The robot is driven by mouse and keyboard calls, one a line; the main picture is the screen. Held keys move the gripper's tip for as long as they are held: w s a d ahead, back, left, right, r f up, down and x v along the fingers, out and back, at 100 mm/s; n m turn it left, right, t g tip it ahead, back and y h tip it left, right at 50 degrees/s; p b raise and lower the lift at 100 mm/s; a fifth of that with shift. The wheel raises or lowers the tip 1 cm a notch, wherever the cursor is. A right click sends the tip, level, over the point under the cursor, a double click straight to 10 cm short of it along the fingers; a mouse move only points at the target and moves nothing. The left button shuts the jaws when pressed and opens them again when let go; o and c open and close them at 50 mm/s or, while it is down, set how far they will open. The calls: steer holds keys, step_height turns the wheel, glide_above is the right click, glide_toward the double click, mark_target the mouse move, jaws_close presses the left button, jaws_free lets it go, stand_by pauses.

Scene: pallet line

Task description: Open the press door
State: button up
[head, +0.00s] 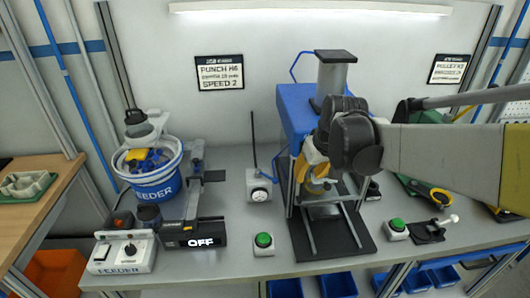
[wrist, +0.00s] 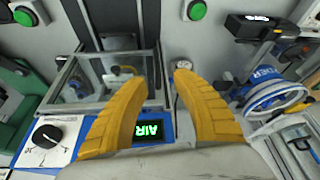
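The blue press (head: 298,105) stands on the bench in the middle of the head view. In the wrist view, its metal-framed clear panel (wrist: 88,108), apparently the door, lies to the left of my fingers. I cannot tell how far it stands open. A lit AIR display (wrist: 148,130) shows behind my fingers. My gripper (wrist: 161,76) has yellow fingers spread apart, with nothing held between them. In the head view my gripper (head: 317,188) is at the front of the press, and my arm hides part of it. Contact with the panel cannot be told.
A green button (head: 264,240) sits left of the press base and another green button (head: 397,225) sits right of it. A dial box (head: 259,186) stands left of the press. The blue feeder bowl (head: 152,185) and OFF display (head: 201,241) are farther left.

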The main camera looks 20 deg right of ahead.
mark_target(302, 188)
steer(key=b+x, duration=0.1)
steer(key=x, duration=0.2)
steer(key=b+x, duration=0.1)
steer(key=x, duration=0.3)
steer(key=b+x, duration=0.1)
steer(key=x, duration=0.3)
steer(key=shift+w+d+f+b, duration=0.1)
steer(key=shift+d+b, duration=0.15)
steer(key=shift+b, duration=0.05)
jaws_close()
